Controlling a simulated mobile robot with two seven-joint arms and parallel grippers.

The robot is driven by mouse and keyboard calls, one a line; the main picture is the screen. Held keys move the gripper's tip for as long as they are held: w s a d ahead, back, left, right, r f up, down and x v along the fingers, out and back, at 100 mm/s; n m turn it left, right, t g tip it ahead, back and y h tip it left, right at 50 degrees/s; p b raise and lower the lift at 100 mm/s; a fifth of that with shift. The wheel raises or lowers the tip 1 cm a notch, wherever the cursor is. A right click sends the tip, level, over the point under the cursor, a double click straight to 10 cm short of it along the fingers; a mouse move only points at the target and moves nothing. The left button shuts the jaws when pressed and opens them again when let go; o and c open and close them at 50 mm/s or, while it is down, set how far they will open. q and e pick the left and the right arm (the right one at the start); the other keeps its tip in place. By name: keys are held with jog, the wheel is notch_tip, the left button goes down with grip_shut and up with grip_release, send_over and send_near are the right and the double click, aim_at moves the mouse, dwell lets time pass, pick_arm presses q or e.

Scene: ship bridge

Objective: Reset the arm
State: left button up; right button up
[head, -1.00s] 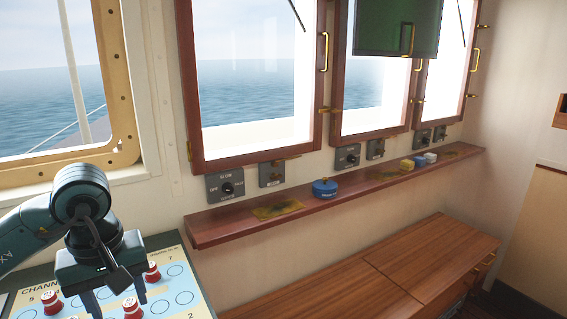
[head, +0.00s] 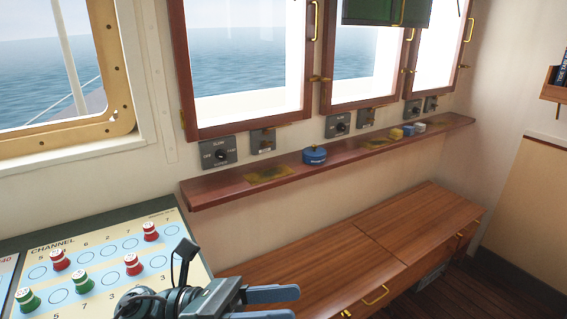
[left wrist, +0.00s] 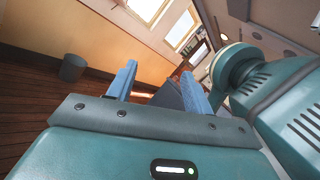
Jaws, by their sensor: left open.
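My left gripper (head: 272,304) is low in the middle of the head view, beside the right end of the channel panel and in front of the wooden cabinet. Its two blue-grey fingers point right, are apart and hold nothing. The left wrist view also shows the open fingers of this gripper (left wrist: 158,88), with nothing between them. My right gripper is in neither view.
The channel panel (head: 105,262) at lower left carries several red and green knobs. A wooden cabinet (head: 400,245) stands under the windows. The shelf (head: 350,157) above it holds a blue round container (head: 314,156) and small blocks. A bin (left wrist: 73,68) stands on the floor.

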pick_arm(q)
jog(key=w+a+f+n+t+y, duration=0.2)
jog(key=a+f+n+t+y, duration=0.3)
jog(key=n, duration=0.7)
jog(key=w+a+f+n+t+y, duration=0.1)
jog(key=w+f+n+t+y, duration=0.2)
jog(key=n+t, duration=0.6)
jog(key=w+a+f+n+t+y, duration=0.1)
jog(key=a+f+n+t+y, duration=0.3)
jog(key=n, duration=1)
jog(key=s+a+f+n+g+y, duration=0.1)
jog(key=s+f+n+g+y, duration=0.1)
jog(key=s+f+n, duration=0.3)
jog(key=s+a+f+n+g+y+p, duration=0.1)
jog(key=s+a+f+n+g+y, duration=0.1)
jog(key=f, duration=1)
jog(key=s+n+g+y, duration=0.1)
jog(key=s+n+g, duration=0.1)
jog(key=s+n, duration=0.1)
jog(key=shift+s+f+n, duration=0.2)
jog(key=shift+f+n, duration=0.1)
jog(key=shift+n, duration=0.4)
